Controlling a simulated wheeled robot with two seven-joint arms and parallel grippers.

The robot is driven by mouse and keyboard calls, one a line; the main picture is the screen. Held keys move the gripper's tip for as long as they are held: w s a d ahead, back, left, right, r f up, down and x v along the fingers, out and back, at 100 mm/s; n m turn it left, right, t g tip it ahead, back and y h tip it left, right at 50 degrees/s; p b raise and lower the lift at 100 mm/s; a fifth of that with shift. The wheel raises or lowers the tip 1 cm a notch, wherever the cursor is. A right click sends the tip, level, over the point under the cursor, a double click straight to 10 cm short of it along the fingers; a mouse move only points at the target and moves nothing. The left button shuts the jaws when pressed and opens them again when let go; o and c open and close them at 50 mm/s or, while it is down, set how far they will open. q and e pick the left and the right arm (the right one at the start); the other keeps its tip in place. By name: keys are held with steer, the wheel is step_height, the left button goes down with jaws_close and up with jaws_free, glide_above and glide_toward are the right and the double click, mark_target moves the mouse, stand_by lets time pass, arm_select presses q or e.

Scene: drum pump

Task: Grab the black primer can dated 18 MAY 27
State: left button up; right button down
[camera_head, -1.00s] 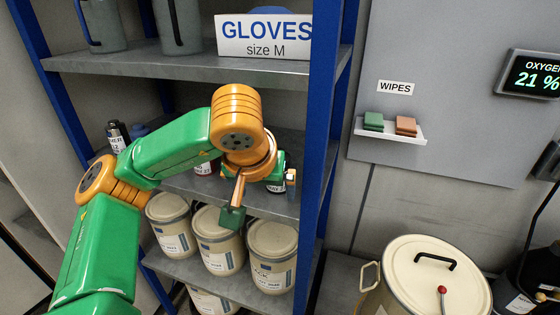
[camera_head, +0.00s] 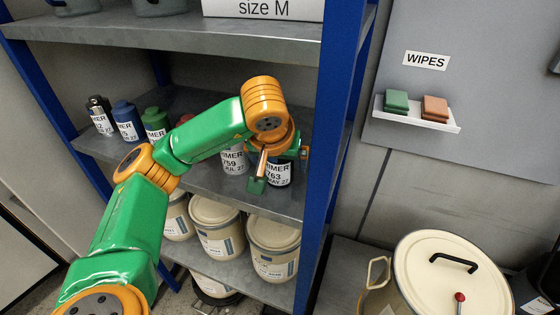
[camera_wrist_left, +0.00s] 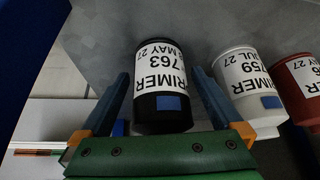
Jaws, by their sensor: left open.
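A black primer can (camera_head: 279,178) stands at the right end of the middle shelf, its label reading 763 and MAY 27; the day number is not clear. In the left wrist view the same black can (camera_wrist_left: 162,118) appears upside down with its label facing the camera. My left gripper (camera_head: 281,166) is at this can, partly covering it in the head view. Its two blue-grey fingers are open, one on each side of the can, with gaps showing. Another dark-bodied can with a grey top (camera_head: 99,116) stands at the shelf's left end, its label partly readable. My right gripper is not in view.
A white can (camera_wrist_left: 248,90) labelled 759, JUL 27, stands close beside the black one, with a red can (camera_wrist_left: 301,88) beyond. Blue (camera_head: 127,121) and green (camera_head: 155,123) cans stand farther left. A blue shelf post (camera_head: 330,150) is close right. Cream drums (camera_head: 273,248) fill the shelf below.

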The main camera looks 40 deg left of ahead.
arm_select(q)
steer(key=shift+s, duration=0.1)
steer(key=c, duration=0.7)
jaws_close()
